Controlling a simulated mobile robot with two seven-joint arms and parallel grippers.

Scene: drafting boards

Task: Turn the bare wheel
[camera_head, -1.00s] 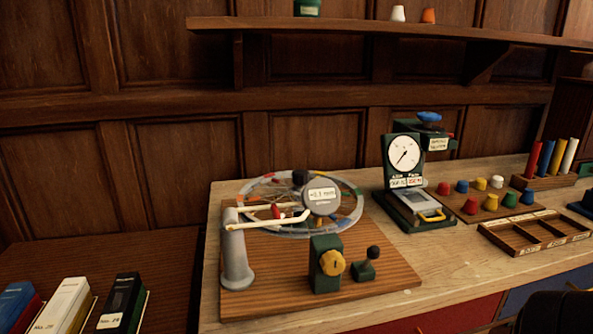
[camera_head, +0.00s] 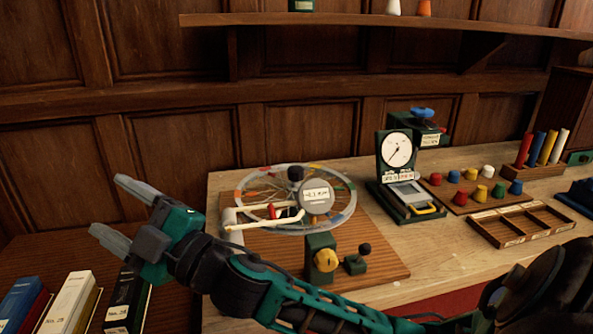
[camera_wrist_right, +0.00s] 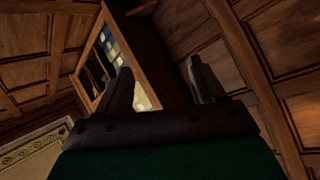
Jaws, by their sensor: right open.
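The spoked wheel (camera_head: 347,207), with coloured patches around its pale rim, lies nearly flat above a wooden baseboard (camera_head: 378,250) on the bench. A round gauge (camera_head: 317,200) and a white arm (camera_head: 262,222) stand in front of part of it. My right gripper (camera_head: 108,206) is open and empty, to the left of the wheel and apart from it, above the dark side surface. Its two fingers also show in the right wrist view (camera_wrist_right: 160,68), with nothing between them. My right forearm hides the board's front left part. My left gripper is not in view.
A green block with a yellow knob (camera_head: 326,261) and a small black-knobbed lever (camera_head: 356,260) stand on the board. A dial instrument (camera_head: 398,150), coloured knobs and an empty divided tray (camera_head: 520,222) are to the right. Books (camera_head: 67,300) stand below my gripper.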

